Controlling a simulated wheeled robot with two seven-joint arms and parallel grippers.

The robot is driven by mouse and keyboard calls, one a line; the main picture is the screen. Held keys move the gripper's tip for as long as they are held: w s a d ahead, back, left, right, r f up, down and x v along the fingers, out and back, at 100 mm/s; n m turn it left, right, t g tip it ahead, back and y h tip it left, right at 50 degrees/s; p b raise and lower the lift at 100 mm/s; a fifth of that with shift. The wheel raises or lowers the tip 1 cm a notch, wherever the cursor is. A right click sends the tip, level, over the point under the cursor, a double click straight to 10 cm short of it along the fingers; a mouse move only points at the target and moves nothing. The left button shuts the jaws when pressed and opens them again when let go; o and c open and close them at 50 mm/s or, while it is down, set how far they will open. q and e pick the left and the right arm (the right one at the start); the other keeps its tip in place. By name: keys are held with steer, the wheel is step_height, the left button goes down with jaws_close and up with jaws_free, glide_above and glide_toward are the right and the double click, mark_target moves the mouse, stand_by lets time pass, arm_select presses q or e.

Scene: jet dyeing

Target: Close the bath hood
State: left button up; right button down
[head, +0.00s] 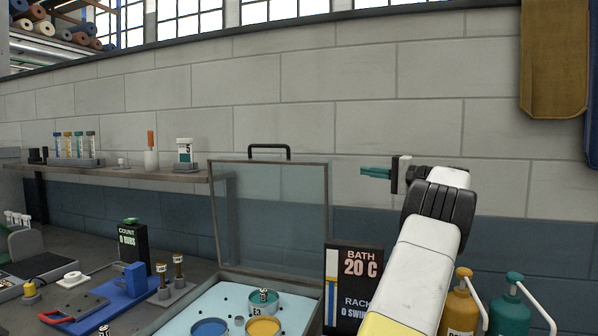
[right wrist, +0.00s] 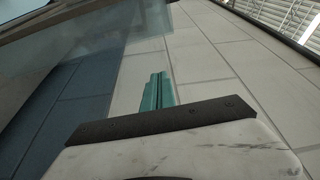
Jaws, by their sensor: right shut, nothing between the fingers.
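The bath hood (head: 270,212) is a clear panel in a grey frame with a dark handle (head: 269,148) on its top edge. It stands upright, open, at the back of the bath (head: 190,301). Part of the clear panel also shows in the right wrist view (right wrist: 120,32). My right gripper (head: 364,172) is right of the hood, about level with its upper part and apart from the handle. Its green fingers (right wrist: 157,92) are shut and empty, pointing left. My left gripper does not show.
The bath holds blue, teal and yellow pots. A display reading BATH 20 C (head: 353,288) stands right of it. Yellow (head: 462,305) and teal (head: 510,308) pump bottles stand further right. A wall shelf (head: 120,173) with vials is at left. Wall space above the hood is clear.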

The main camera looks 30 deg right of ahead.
steer(key=w+a, duration=0.6)
steer(key=shift+w+a, duration=0.35)
stand_by(0.3)
stand_by(0.3)
